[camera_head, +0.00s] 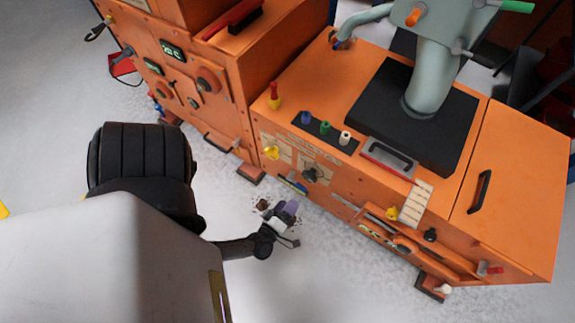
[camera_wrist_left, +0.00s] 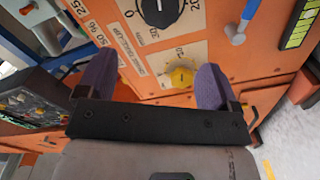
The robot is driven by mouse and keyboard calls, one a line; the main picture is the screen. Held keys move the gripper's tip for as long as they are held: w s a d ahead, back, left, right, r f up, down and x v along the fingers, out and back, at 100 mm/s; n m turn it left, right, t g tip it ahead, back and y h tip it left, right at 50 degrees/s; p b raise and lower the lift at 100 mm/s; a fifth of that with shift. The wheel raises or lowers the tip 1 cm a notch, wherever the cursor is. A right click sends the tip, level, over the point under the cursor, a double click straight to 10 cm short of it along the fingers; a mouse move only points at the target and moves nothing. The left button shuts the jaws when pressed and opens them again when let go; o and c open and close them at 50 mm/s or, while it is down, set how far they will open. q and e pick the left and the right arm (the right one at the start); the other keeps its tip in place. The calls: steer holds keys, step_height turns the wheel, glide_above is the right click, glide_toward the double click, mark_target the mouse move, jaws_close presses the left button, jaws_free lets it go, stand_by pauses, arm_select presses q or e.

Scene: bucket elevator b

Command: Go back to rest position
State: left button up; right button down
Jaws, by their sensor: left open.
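My left gripper (camera_head: 283,218) is low in front of the orange machine in the head view, with its arm coming in from the left. In the left wrist view the two purple fingers of this gripper (camera_wrist_left: 154,85) stand wide apart with nothing between them. Behind the gap is the machine's orange front panel, with a yellow knob (camera_wrist_left: 181,77) and a black dial (camera_wrist_left: 158,10). I cannot tell whether the fingers touch the panel. My right gripper is not in view.
The orange machine (camera_head: 520,190) fills the right side, with a yellow knob (camera_head: 270,152), black dial (camera_head: 310,175) and several buttons on top. A second orange cabinet (camera_head: 215,75) stands left of it. Grey floor (camera_head: 330,285) is clear in front.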

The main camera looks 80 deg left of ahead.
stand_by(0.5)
arm_select(q)
steer(key=w+d+f+m+g+h, duration=0.1)
steer(key=w+d+f+m+h, duration=0.1)
steer(key=d+f+m+h, duration=0.45)
steer(key=w+d+r+m+g+h, duration=0.1)
steer(key=d+r+m+g+h, duration=0.1)
steer(key=d+m+g+h, duration=0.5)
steer(key=s+a+r+m+p, duration=0.1)
steer(key=r+m+p, duration=0.2)
steer(key=r+p, duration=1.8)
steer(key=s+a+r+m+g+y+p, duration=0.1)
steer(key=s+r+m+p, duration=0.1)
steer(key=r+p, duration=1.9)
steer(key=s+a+r+m+g+p, duration=0.1)
steer(key=r+m+p, duration=0.3)
steer(key=r+p, duration=1.7)
step_height(320, 180, up, 22)
steer(key=shift+s+a+f, duration=0.25)
steer(key=shift+s+a, duration=0.05)
steer(key=shift+a, duration=0.2)
